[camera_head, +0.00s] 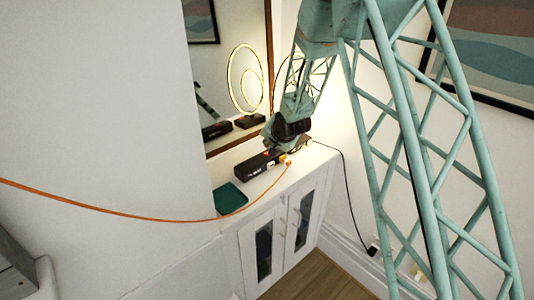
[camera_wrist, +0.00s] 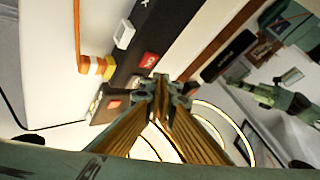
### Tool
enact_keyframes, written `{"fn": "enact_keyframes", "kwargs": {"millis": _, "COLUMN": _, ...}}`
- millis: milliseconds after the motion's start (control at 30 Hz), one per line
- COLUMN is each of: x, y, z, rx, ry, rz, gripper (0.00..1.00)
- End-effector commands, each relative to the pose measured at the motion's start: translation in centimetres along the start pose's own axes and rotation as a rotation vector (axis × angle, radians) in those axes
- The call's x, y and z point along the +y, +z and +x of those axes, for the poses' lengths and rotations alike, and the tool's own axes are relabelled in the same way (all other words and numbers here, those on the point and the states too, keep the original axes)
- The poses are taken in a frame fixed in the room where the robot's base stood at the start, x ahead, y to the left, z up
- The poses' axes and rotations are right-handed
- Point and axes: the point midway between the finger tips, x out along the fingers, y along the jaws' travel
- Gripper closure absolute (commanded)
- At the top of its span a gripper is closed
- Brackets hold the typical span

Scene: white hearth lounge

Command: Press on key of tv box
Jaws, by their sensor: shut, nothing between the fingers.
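The tv box (camera_head: 256,168) is a long black box on the white cabinet, with a small red spot on top in the head view. In the wrist view the black box (camera_wrist: 131,62) runs diagonally, with a white key (camera_wrist: 124,34), a red key (camera_wrist: 148,60) and another red patch (camera_wrist: 115,104) near the lower end. My gripper (camera_head: 269,141) is over the box in the head view. In the wrist view my gripper (camera_wrist: 161,82) is shut and empty, its fingertips close below the red key. I cannot tell whether they touch the box.
An orange cable (camera_head: 150,218) runs to a yellow-orange plug (camera_wrist: 96,66) at the box's side. The white cabinet (camera_head: 285,182) also bears a dark green item (camera_head: 230,198). A mirror (camera_head: 222,75) behind reflects a glowing ring lamp. A black cord (camera_head: 346,190) hangs at the right.

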Motion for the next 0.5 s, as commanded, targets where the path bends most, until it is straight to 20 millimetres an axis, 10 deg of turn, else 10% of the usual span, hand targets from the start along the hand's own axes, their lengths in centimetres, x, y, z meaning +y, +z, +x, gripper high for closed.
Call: {"fn": "enact_keyframes", "kwargs": {"millis": 500, "x": -1.7, "y": -1.7, "z": -2.3, "rx": -0.001, "ry": 0.000, "rz": 0.000, "gripper": 1.00}}
